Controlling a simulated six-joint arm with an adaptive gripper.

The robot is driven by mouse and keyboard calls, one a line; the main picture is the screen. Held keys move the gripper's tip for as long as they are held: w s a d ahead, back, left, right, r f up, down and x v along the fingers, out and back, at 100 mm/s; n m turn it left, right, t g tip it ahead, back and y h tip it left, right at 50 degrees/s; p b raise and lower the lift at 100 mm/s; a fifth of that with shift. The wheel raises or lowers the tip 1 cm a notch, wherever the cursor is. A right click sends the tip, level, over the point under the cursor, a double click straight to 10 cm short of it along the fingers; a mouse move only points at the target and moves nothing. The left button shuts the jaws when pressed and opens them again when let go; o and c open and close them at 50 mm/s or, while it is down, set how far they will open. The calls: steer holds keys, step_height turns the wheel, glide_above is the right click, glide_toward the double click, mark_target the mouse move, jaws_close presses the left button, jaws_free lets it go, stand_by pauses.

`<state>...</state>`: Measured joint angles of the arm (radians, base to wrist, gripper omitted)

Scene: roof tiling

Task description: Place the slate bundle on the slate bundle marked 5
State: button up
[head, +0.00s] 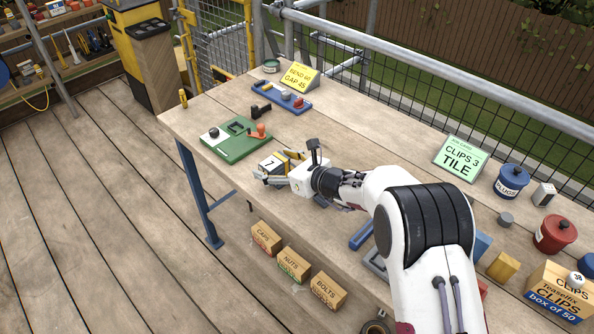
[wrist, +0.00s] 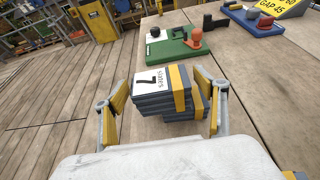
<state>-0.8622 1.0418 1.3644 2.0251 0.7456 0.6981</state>
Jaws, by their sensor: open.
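A grey slate bundle marked 7 (wrist: 151,81), with a white label and a yellow band, lies on the bench. It also shows in the head view (head: 270,168). It rests on another grey bundle (wrist: 200,108) with a yellow band, which sticks out on the right; any number on that lower one is hidden. No label with a 5 is readable. My gripper (wrist: 164,92) is open, with one yellow-padded finger on each side of the stack. A gap shows at the left finger; whether the right finger touches is unclear. In the head view my gripper (head: 288,163) partly hides the stack.
A green board (head: 236,142) with an orange-knobbed tool lies just beyond the stack. A blue tray (head: 283,99) and yellow sign (head: 300,76) stand farther back. The bench's left edge is close to the stack. Pots and a clips box (head: 560,290) stand at right.

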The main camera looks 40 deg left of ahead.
steer(key=v, duration=1.1)
steer(key=shift+d, duration=0.25)
steer(key=shift+r, duration=0.15)
stand_by(0.6)
steer(key=s+d+r+n+h, duration=0.2)
steer(key=d+r+n, duration=0.3)
steer(key=d+r, duration=0.5)
steer(key=s+d+r+n+h, duration=0.2)
steer(key=d+r+n, duration=0.35)
steer(key=d, duration=0.85)
steer(key=s+d+n+t+h, duration=0.2)
steer(key=s+d+h, duration=0.1)
steer(key=d, duration=0.9)
steer(key=s+d+n+t+h, duration=0.1)
steer(key=s+d+n+h, duration=0.2)
steer(key=d, duration=0.9)
steer(key=s+d+r+n+t+h, duration=0.1)
steer(key=s+d+n+t+h, duration=0.1)
steer(key=s+d+h, duration=0.2)
steer(key=s+d, duration=0.3)
steer(key=d, duration=0.5)
steer(key=shift+s+d+t, duration=0.3)
steer(key=shift+d, duration=0.1)
steer(key=shift+o, duration=0.4)
steer(key=shift+r+n, duration=0.1)
steer(key=shift+n, duration=0.15)
